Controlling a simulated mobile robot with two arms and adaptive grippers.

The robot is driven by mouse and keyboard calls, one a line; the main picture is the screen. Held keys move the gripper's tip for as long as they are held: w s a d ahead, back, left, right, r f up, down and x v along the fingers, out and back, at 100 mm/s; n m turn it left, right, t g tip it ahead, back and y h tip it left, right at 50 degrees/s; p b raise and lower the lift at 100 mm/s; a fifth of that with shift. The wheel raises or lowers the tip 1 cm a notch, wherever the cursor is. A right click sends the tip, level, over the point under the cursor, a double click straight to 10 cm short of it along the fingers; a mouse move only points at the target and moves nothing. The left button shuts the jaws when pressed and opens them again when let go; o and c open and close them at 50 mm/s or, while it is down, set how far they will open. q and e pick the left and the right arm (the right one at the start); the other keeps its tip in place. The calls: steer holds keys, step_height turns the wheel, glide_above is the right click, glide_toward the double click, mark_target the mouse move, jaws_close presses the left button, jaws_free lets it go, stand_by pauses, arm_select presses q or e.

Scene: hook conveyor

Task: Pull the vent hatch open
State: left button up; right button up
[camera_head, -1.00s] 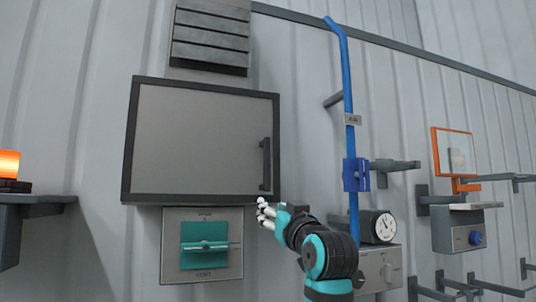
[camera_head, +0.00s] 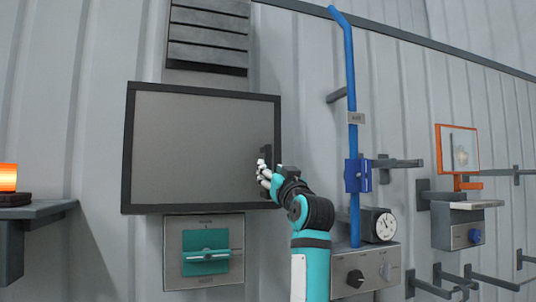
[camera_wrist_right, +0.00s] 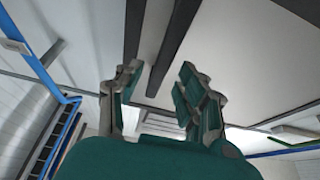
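The vent hatch (camera_head: 200,145) is a flat grey panel in a dark frame on the wall, and it looks closed. Its dark vertical handle (camera_head: 266,150) is near the right edge, partly covered by my right gripper (camera_head: 263,168). In the right wrist view my right gripper (camera_wrist_right: 160,75) has its two teal-and-grey fingers spread apart. The handle (camera_wrist_right: 172,48) shows there as a dark bar running into the space between the fingers, with gaps on both sides. I cannot tell how deep it sits between them. My left gripper is not in view.
A louvred grille (camera_head: 208,38) is above the hatch. A panel with a teal lever (camera_head: 206,251) is below it. An orange lamp (camera_head: 8,177) sits on a shelf at the left.

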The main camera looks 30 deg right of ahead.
steer(key=shift+p+x, duration=0.7)
steer(key=shift+x, duration=0.95)
jaws_close()
